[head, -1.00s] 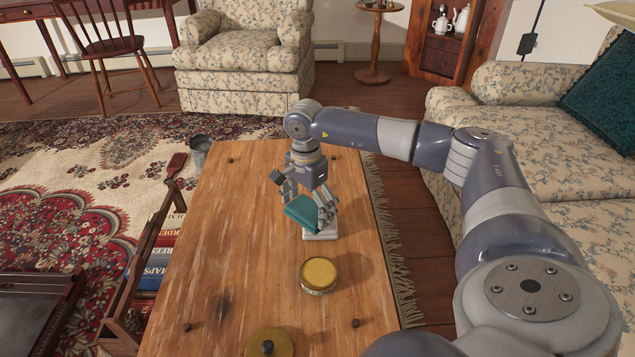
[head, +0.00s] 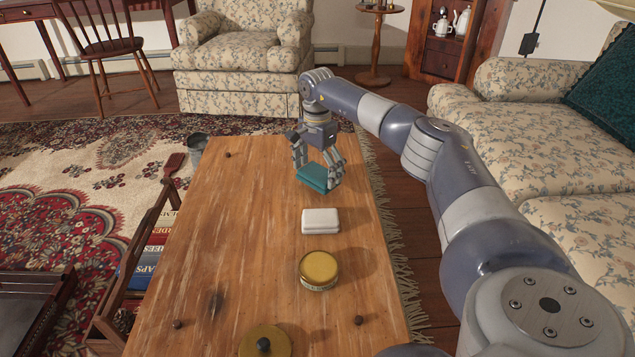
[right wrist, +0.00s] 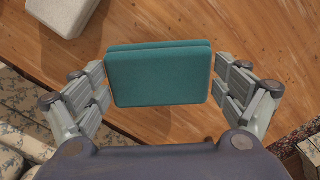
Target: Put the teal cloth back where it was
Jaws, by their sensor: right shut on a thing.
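The teal cloth (head: 314,177) is a folded, flat block held at the far right part of the wooden table. My right gripper (head: 318,172) is shut on it from above, with fingers on its two sides. In the right wrist view the cloth (right wrist: 160,75) sits between the fingers of the gripper (right wrist: 162,84), over the table. I cannot tell whether the cloth touches the table. A white folded cloth (head: 320,221) lies on the table nearer to me, apart from the teal one. My left gripper does not show.
A round yellow-lidded tin (head: 318,270) and a brass lid with a dark knob (head: 265,342) stand nearer on the table (head: 235,215). A grey metal cup (head: 197,147) is by the far left corner. The table's left half is mostly clear. A sofa (head: 560,180) is at the right.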

